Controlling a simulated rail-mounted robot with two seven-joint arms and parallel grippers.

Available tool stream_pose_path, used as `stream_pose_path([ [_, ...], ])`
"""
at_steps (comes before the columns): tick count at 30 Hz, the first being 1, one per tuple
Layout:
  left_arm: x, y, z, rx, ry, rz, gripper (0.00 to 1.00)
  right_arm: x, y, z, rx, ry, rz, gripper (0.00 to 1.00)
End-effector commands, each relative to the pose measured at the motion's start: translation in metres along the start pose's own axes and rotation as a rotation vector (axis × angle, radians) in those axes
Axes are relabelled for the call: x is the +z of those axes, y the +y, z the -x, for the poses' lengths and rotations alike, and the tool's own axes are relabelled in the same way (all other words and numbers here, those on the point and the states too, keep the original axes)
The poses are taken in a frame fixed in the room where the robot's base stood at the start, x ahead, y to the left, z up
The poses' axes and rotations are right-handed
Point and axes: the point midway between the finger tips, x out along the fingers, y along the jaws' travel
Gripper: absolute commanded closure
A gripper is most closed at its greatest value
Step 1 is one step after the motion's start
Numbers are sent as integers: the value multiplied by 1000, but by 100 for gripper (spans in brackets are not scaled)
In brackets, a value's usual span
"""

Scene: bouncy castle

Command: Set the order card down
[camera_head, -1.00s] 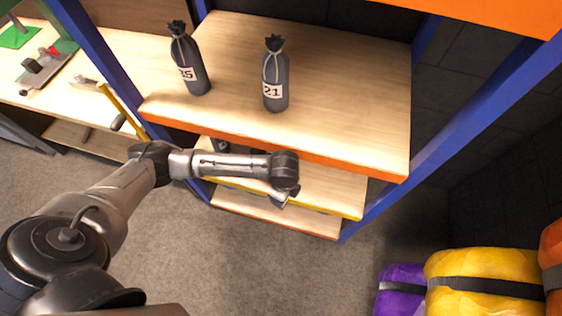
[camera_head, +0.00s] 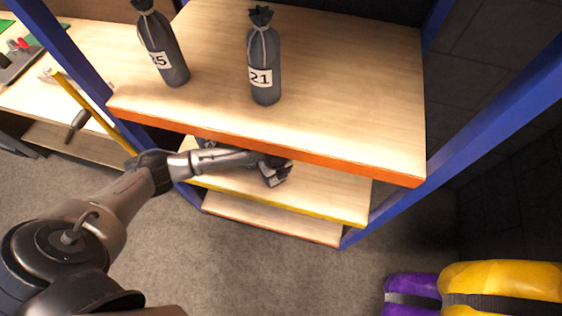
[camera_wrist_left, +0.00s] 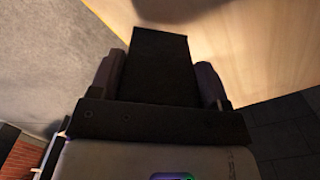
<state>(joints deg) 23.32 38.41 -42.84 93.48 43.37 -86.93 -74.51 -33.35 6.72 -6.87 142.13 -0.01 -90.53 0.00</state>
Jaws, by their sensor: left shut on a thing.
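My left gripper (camera_head: 276,172) is under the front edge of the orange-edged top shelf (camera_head: 340,120), over the yellow-edged shelf (camera_head: 325,195) below it. In the left wrist view the gripper (camera_wrist_left: 158,75) is shut on a dark, flat, rectangular thing, which I take to be the order card (camera_wrist_left: 158,55). Its face is in shadow and no writing shows. A pale wooden board fills the right of that view; I cannot tell whether the card touches it. My right gripper is not in view.
A blue post (camera_head: 470,140) rises at the right. A bare lowest shelf (camera_head: 270,217) lies underneath. Purple (camera_head: 411,292) and yellow (camera_head: 505,285) bundles lie at the bottom right.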

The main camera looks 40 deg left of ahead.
Motion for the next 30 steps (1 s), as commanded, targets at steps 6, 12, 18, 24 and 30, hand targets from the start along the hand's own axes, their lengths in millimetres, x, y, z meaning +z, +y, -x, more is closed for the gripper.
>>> stream_pose_path([
  [6, 29, -30, -1, -2, 1, 3, 56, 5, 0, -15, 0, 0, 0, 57],
  [12, 41, -41, 0, 0, 0, 0, 56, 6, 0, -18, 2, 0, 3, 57],
  [18, 46, -46, -1, 1, 1, 2, 56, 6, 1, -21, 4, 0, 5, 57],
  [24, 48, -48, -26, 2, 2, 0, 56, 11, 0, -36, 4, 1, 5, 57],
  [30, 49, -48, -36, 1, 1, 1, 56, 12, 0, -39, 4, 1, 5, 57],
])
